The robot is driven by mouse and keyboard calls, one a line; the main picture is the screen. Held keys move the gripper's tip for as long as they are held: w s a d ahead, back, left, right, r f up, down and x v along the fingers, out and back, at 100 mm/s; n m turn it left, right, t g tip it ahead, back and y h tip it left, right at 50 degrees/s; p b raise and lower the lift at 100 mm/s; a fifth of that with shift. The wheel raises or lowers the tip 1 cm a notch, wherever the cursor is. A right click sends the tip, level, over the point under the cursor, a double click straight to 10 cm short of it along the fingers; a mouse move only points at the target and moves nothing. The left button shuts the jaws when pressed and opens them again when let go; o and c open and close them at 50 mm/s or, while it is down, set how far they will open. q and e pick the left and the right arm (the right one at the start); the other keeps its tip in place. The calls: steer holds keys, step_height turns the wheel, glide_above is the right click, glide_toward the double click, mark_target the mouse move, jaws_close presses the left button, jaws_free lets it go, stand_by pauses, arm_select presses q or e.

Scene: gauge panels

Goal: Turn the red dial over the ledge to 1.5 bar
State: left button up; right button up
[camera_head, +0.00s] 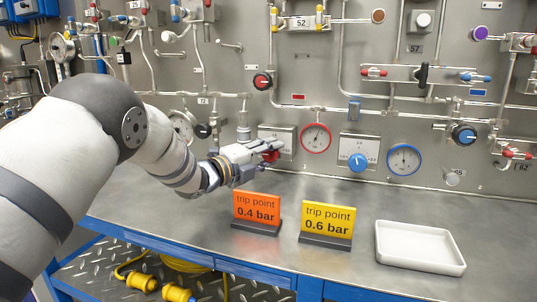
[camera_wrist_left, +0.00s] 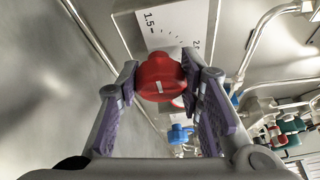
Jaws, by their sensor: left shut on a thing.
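The red dial (camera_head: 270,156) sits on a pale scale plate (camera_head: 285,138) on the wall panel, above the ledge. My left gripper (camera_head: 262,152) is shut on the red dial, its fingers on either side of the knob. The dial also shows in the left wrist view (camera_wrist_left: 160,78), with a "1.5" mark on the plate (camera_wrist_left: 172,24) and part of another number to its right. I cannot tell which mark the dial points to. The red-rimmed gauge (camera_head: 316,138) is just right of the plate; its reading is too small to tell. My right gripper is not in view.
A blue dial (camera_head: 358,162) and a blue-rimmed gauge (camera_head: 404,159) are further right. On the ledge stand an orange "0.4 bar" sign (camera_head: 257,208), a yellow "0.6 bar" sign (camera_head: 327,220) and a white tray (camera_head: 418,263). Pipes and valves cover the panel above.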

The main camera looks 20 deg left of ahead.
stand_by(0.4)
arm_select(q)
steer(key=o, duration=1.2)
steer(key=shift+c, duration=0.2)
steer(key=shift+s, duration=0.1)
steer(key=v, duration=1.1)
steer(key=shift+s+a, duration=0.15)
steer(key=shift+s, duration=0.2)
